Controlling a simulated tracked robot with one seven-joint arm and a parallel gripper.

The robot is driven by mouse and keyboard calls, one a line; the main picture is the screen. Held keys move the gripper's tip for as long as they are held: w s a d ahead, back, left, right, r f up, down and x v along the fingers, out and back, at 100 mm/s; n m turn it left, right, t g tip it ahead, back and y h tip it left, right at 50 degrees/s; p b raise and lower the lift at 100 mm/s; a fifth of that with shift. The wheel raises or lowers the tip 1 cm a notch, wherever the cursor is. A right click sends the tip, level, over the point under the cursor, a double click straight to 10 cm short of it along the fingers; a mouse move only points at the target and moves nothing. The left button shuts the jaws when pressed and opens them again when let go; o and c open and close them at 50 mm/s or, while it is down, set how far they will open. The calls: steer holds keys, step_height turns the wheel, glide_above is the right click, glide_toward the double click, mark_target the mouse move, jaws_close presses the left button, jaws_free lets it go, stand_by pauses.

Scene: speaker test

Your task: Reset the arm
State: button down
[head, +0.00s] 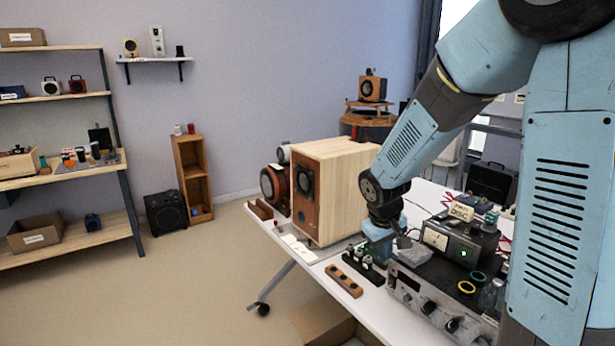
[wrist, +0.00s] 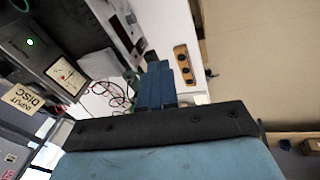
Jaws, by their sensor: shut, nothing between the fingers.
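My arm (head: 410,140), light blue and grey, reaches down from the upper right over the white table in the head view. My gripper (head: 382,250) hangs at its end above the table, beside the equipment; its fingertips are hard to make out there. In the wrist view my gripper's blue fingers (wrist: 158,70) are together and hold nothing. No other object is named by the task.
A wooden speaker (head: 338,185) stands left of my gripper on the white table (head: 335,262). A meter box (head: 458,242) and an amplifier (head: 435,300) are close on the right. A wooden block with knobs (head: 344,280) lies near the front edge.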

steer(key=s+d+r+m+t+y, duration=0.1)
steer(key=s+d+r+m, duration=0.1)
steer(key=s+r, duration=0.7)
steer(key=s+d+r+m+t+y, duration=0.1)
steer(key=s+d+r+m+t, duration=0.1)
steer(key=s+r, duration=0.7)
steer(key=shift+s+d+m, duration=0.15)
steer(key=shift+s+m, duration=0.15)
steer(key=shift+s, duration=1.35)
